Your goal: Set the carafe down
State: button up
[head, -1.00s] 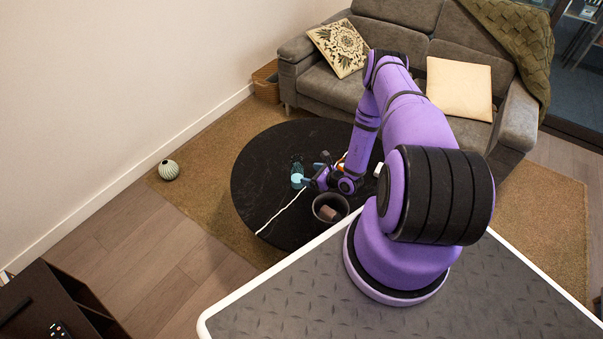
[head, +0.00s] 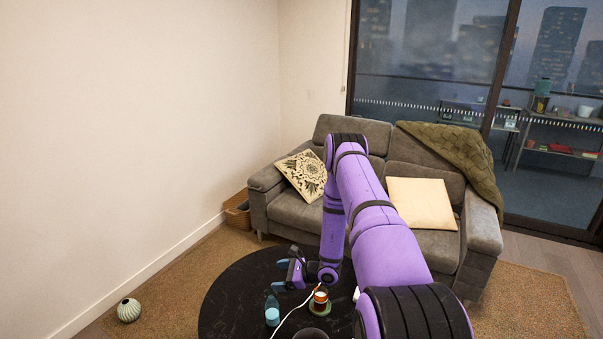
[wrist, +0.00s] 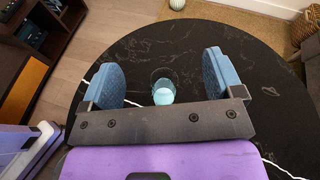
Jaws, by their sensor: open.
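The carafe (head: 272,311) is a small clear vessel with pale blue contents. It stands upright on the round black table (head: 225,300). In the wrist view the carafe (wrist: 163,90) shows beyond and between my two blue fingers. My gripper (head: 283,277) is open and empty, above and behind the carafe in the head view. In the wrist view my gripper (wrist: 165,80) has its fingers wide apart, with a gap between them and the carafe.
An amber cup (head: 320,298) on a green coaster stands right of the carafe. A white cord (head: 292,314) crosses the table. A grey sofa (head: 290,207) stands behind, and a striped vase (head: 129,310) is on the rug. The table's left part is bare.

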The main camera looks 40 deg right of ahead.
jog(key=w+a+r+n+g+y, duration=0.1)
jog(key=a+r+n+g+y, duration=0.2)
jog(key=r, duration=0.6)
jog(key=w+a+r+n+g, duration=0.1)
jog(key=w+a+r+n, duration=0.2)
jog(key=r, duration=0.7)
jog(key=s+a+r+n+g+h, duration=0.1)
jog(key=s+a+r+n+g, duration=0.35)
jog(key=r, duration=0.75)
jog(key=s+a+r+n+g+h, duration=0.2)
jog(key=s+a+r+n, duration=0.45)
jog(key=r, duration=0.55)
jog(key=s+r+n+t+h, duration=0.2)
jog(key=s+r+n+h, duration=0.2)
jog(key=s+r, duration=0.3)
jog(key=s+r+n+t+h, duration=0.2)
jog(key=s+r+n+h, duration=0.2)
jog(key=s, duration=1.2)
jog(key=shift+s+a+r+n, duration=0.35)
jog(key=shift+r+n, duration=0.55)
jog(key=shift+r, duration=0.75)
